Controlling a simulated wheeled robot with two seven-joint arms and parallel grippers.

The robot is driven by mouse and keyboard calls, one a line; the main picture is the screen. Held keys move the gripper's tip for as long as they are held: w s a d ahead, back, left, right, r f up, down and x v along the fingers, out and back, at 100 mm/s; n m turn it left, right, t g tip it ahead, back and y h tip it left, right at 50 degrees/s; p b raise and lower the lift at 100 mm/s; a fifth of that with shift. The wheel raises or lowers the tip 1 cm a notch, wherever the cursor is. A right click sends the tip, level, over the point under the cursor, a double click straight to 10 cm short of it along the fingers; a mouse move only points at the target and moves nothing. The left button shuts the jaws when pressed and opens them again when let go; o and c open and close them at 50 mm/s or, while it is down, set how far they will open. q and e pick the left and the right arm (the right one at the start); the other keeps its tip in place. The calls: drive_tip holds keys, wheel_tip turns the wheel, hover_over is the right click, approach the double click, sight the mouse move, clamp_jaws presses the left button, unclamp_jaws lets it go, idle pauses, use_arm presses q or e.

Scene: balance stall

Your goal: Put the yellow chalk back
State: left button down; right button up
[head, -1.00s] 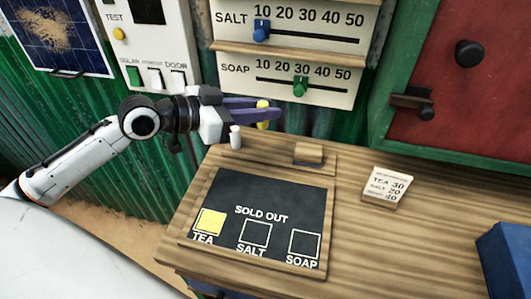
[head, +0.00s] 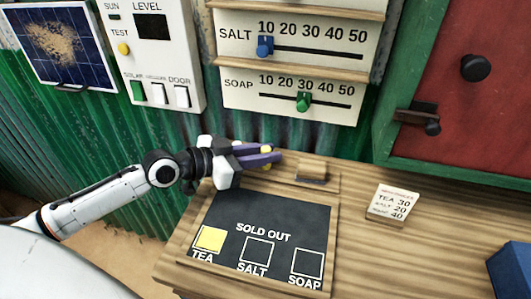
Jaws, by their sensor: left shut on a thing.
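My left gripper (head: 262,157) is shut on the yellow chalk (head: 266,150). The chalk's ends show above and below the purple fingers. The gripper is low over the wooden ledge (head: 279,177) at the back of the sold-out blackboard (head: 268,217), left of the eraser block (head: 311,172). I cannot tell whether the chalk touches the ledge. The white chalk seen earlier on the ledge is hidden by the gripper. The TEA box (head: 209,238) is filled yellow; the SALT and SOAP boxes are empty outlines. My right gripper is not in view.
A price card (head: 392,203) stands on the wooden counter (head: 430,240) to the right. A blue box (head: 512,270) is at the lower right. The salt and soap slider panels (head: 290,95) and a red door (head: 450,110) with a latch are behind. The counter between eraser and card is clear.

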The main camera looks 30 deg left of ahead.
use_arm(q)
drive_tip(key=c, duration=1.9)
unclamp_jaws()
drive_tip(key=shift+f, duration=0.1)
